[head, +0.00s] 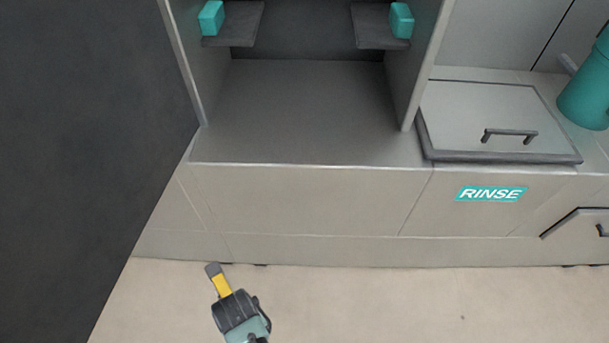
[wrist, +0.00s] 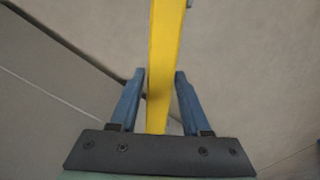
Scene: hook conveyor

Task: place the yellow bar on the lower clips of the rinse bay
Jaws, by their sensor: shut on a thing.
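My gripper (head: 232,302) is low in the head view, in front of the cabinet and over the pale floor. It is shut on the yellow bar (head: 222,286), which shows only as a short piece with a dark grey end. In the wrist view the yellow bar (wrist: 164,40) runs up between the two blue fingers of my gripper (wrist: 159,75), and its far end leaves the top edge. Two teal clips, left (head: 211,18) and right (head: 401,20), stand on dark brackets inside the open bay (head: 300,110). Both clips look empty. Anything above them is out of view.
Side walls (head: 425,70) flank the bay, whose grey floor is clear. To the right are a lidded box (head: 480,110) with a handle, a RINSE sign (head: 491,194) on the cabinet front, and a teal cylinder (head: 588,95). The floor (head: 380,305) before the cabinet is free.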

